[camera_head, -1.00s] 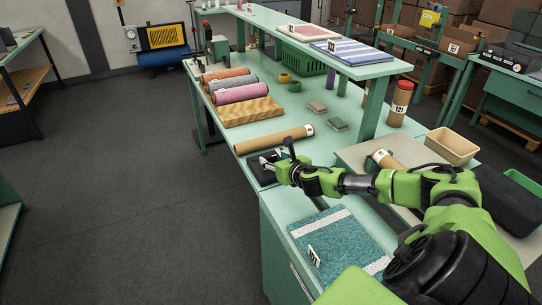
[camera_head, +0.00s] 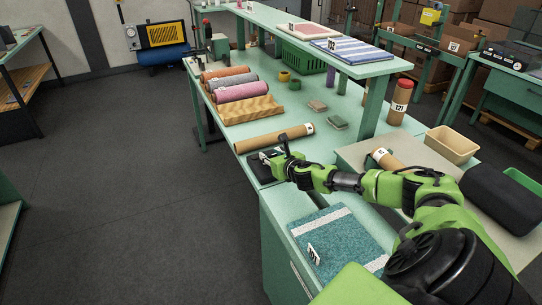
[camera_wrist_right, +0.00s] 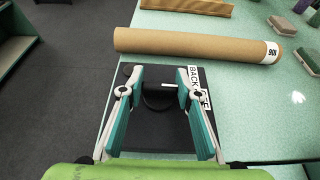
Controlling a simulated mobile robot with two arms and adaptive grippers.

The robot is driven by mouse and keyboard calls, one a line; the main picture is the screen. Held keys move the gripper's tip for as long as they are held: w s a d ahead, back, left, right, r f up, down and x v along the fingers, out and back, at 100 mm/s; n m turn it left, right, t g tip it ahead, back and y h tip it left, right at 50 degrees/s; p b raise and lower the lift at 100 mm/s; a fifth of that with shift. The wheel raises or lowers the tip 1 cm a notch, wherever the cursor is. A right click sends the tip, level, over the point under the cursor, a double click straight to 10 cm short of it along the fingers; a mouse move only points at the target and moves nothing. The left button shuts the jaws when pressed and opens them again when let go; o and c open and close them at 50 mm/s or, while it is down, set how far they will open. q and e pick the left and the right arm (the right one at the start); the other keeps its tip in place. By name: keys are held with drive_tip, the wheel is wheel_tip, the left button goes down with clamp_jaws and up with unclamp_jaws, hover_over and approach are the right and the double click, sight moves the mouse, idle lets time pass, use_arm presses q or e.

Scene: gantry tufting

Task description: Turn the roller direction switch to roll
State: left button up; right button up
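The roller direction switch is a flat black box (camera_wrist_right: 150,132) near the table's left edge, with a round black knob (camera_wrist_right: 158,100) on it. A white mark shows on the knob's far right side. White labels at its right read "BACK" (camera_wrist_right: 194,77) and another word partly hidden by a finger. In the head view, the box (camera_head: 259,174) is partly covered by my right gripper (camera_head: 268,157). In the right wrist view, my right gripper (camera_wrist_right: 157,80) is open, with one finger on each side of the knob. Contact with the knob cannot be told. My left gripper is out of view.
A brown cardboard tube (camera_head: 272,139) lies just beyond the switch. A teal striped mat (camera_head: 335,244) lies on the nearer surface. Colored rolls (camera_head: 241,92) and a beige bin (camera_head: 452,145) stand farther off. Open floor (camera_head: 130,200) lies to the left.

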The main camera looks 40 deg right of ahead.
drive_tip(key=shift+a+r+m+g+h+p, duration=0.15)
drive_tip(key=shift+m+g+h+p, duration=0.35)
drive_tip(key=shift+m+h+p, duration=0.9)
drive_tip(key=shift+w+m+g+h+p, duration=0.1)
drive_tip(key=shift+m+g+h+p, duration=0.7)
drive_tip(key=shift+m+h+p, duration=0.15)
drive_tip(key=shift+f+m+g+h, duration=0.25)
drive_tip(key=shift+m+g+h, duration=0.7)
drive_tip(key=shift+m+g, duration=0.2)
drive_tip(key=shift+m+g+h+b, duration=0.45)
drive_tip(key=shift+m+g+h, duration=0.05)
drive_tip(key=shift+m+g, duration=0.4)
drive_tip(key=shift+d+r, duration=0.1)
drive_tip(key=shift+d, duration=0.1)
drive_tip(key=o, duration=1.2)
drive_tip(key=shift+c, duration=0.2)
drive_tip(key=shift+a, duration=0.1)
